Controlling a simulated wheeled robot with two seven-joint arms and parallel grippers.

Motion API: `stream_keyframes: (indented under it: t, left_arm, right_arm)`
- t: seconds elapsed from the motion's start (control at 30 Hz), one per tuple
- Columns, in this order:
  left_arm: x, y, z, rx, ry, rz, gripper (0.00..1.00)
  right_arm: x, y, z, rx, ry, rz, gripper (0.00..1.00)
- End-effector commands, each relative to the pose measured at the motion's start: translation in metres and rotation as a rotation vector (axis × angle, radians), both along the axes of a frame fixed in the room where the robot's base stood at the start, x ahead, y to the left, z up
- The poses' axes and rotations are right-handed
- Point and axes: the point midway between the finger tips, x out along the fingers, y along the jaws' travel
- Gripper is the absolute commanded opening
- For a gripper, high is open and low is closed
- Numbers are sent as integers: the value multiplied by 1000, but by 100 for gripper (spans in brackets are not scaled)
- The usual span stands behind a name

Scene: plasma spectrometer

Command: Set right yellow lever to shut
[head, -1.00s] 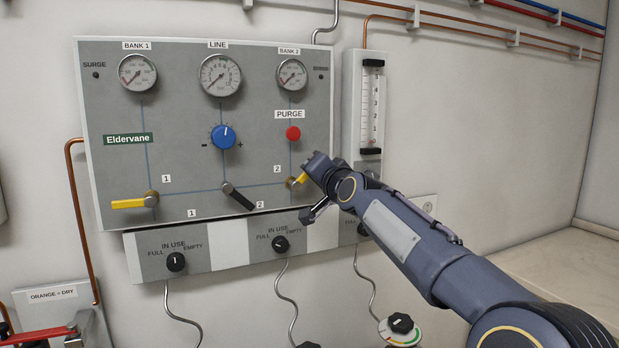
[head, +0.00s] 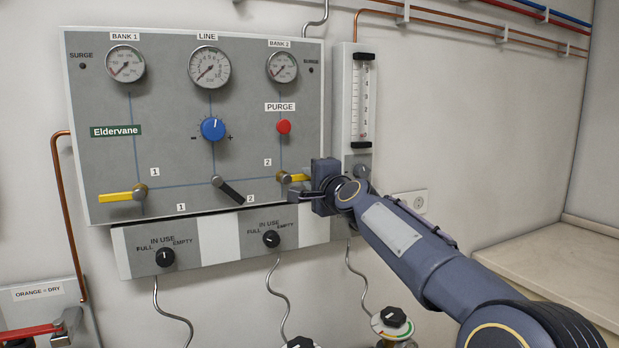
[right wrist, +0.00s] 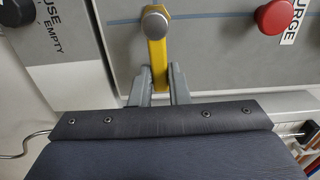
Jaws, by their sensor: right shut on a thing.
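The right yellow lever (head: 297,177) is on the panel below the red PURGE button, by the label 2. It points to the right from its brass pivot, about level. My right gripper (head: 312,183) is at its outer end. In the right wrist view the yellow lever (right wrist: 157,52) runs from its round pivot cap down between the two grey fingers of my right gripper (right wrist: 159,82), which are shut on it. The lever's tip is hidden by the gripper. My left gripper is not in view.
A left yellow lever (head: 120,196) points left, and a black lever (head: 230,191) sits between the two. A flowmeter (head: 358,100) stands right of the panel (head: 85,160). A lower box with knobs (head: 205,240) is just below.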

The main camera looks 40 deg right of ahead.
Motion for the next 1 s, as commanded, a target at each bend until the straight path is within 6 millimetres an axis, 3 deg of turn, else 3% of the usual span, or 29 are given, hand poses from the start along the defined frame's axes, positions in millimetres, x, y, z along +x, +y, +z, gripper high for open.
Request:
stream_keyframes:
  t: [0.57, 0.6, 0.73, 1.0]
  left_arm:
    - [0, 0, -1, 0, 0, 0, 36]
    - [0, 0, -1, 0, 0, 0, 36]
    - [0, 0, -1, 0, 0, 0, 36]
    - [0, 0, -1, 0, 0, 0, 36]
  right_arm:
    - [0, 0, -3, 32, -8, -1, 0]
    - [0, 0, -3, 32, -8, -1, 19]
    - [0, 0, -2, 31, -8, -1, 36]
    - [0, 0, -2, 30, -9, 0, 37]
